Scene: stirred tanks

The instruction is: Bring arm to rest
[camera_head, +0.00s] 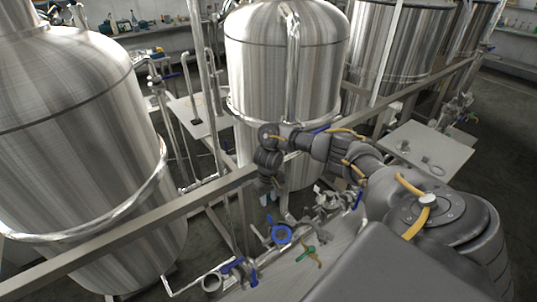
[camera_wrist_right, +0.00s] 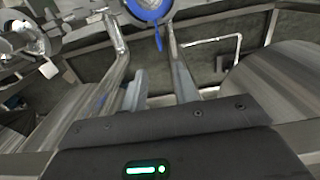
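My right arm (camera_head: 330,147) comes in from the right in the head view and reaches across a metal frame rail. Its right gripper (camera_head: 267,197) points down in front of the middle steel tank (camera_head: 262,75), small and partly hidden in this view. In the right wrist view, the gripper (camera_wrist_right: 160,78) has its two grey fingers apart, with nothing held between them. A blue round valve part (camera_wrist_right: 150,8) shows beyond the fingertips, apart from them as far as I can tell. My left gripper is not in view.
A large steel tank (camera_head: 70,150) stands at the left, and more tanks (camera_head: 395,45) stand behind. A long rail (camera_head: 120,232) crosses the front. Pipes and valves, including a blue ring (camera_head: 281,235) and a green handle (camera_head: 306,253), lie below the arm. A pale panel (camera_head: 430,145) is at the right.

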